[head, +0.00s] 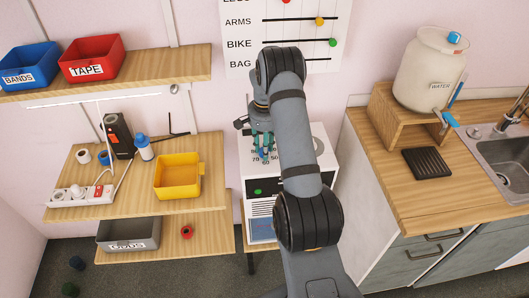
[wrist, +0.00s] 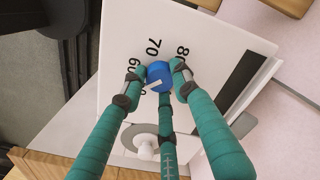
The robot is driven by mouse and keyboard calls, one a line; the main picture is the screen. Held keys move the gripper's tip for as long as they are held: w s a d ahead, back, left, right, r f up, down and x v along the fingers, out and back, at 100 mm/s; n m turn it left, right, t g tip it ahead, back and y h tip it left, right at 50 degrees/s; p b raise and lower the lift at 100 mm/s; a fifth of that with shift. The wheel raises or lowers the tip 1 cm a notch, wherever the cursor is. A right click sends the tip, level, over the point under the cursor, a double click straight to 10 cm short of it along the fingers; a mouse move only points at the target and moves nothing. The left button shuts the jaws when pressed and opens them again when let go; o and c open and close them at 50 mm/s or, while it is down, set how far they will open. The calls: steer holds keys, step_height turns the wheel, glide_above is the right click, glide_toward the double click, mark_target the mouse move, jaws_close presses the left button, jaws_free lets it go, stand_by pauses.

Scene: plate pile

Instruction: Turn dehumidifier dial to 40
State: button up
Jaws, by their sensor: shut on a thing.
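The white dehumidifier (head: 322,150) stands in the middle of the head view, partly hidden behind my arm. Its top panel carries printed numbers around a blue dial (wrist: 158,72); 70 and 80 read clearly in the wrist view, and 60 is partly covered. My gripper (head: 263,148) is over the panel with its teal fingers down around the dial. In the wrist view my gripper (wrist: 157,80) is shut on the dial. A white mark (wrist: 154,87) shows on the dial, toward the lower left; the exact number it points at is unclear. The 40 is not readable.
A wooden shelf (head: 125,206) with a yellow bin (head: 178,178) is close on the left. A wooden counter (head: 405,180) with a water jug (head: 430,68) is on the right. A slider board (head: 245,50) hangs on the wall behind.

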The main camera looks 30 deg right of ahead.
steer(key=n+b, duration=0.1)
steer(key=n, duration=0.2)
steer(key=shift+n, duration=0.4)
steer(key=n+b, duration=0.1)
steer(key=n, duration=0.2)
steer(key=shift+n, duration=0.3)
steer(key=n, duration=0.3)
steer(key=shift+n, duration=2.2)
steer(key=o, duration=1.2)
steer(key=shift+r, duration=0.15)
step_height(320, 180, up, 12)
steer(key=shift+f, duration=0.1)
steer(key=shift+f, duration=0.15)
